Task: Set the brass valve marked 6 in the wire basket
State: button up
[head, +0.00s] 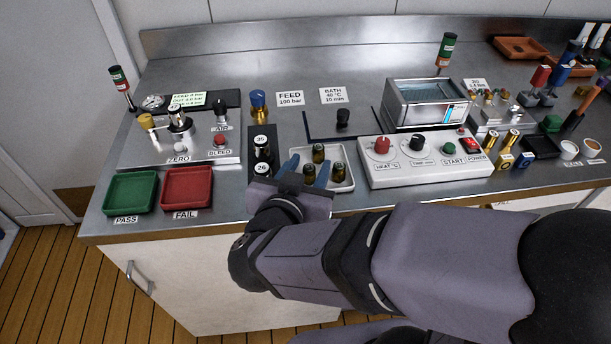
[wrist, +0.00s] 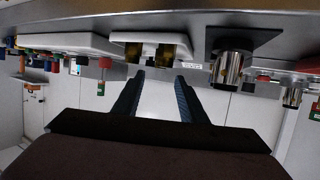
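Several small brass valves stand in a white tray (head: 346,183) at the front middle of the counter, among them a rear one (head: 318,153), a front one (head: 309,174) and a right one (head: 338,170). I can read no 6 on any of them. My gripper (head: 309,161) is over the tray, its two blue fingers apart on either side of the front valve in the head view. In the wrist view my gripper (wrist: 160,76) is open and empty, with brass valves (wrist: 165,52) beyond the fingertips. I cannot make out a wire basket for certain.
Left of the tray is a black rack (head: 263,154) with pieces marked 35 and 26. A steel bath (head: 425,103) stands behind the white control box (head: 425,172). A dark-framed area (head: 318,131) has a black knob (head: 343,118). Green (head: 131,192) and red (head: 187,187) trays are left.

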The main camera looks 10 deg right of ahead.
jog(key=shift+o, duration=0.3)
jog(key=shift+v, duration=1.15)
jog(key=shift+o, duration=0.2)
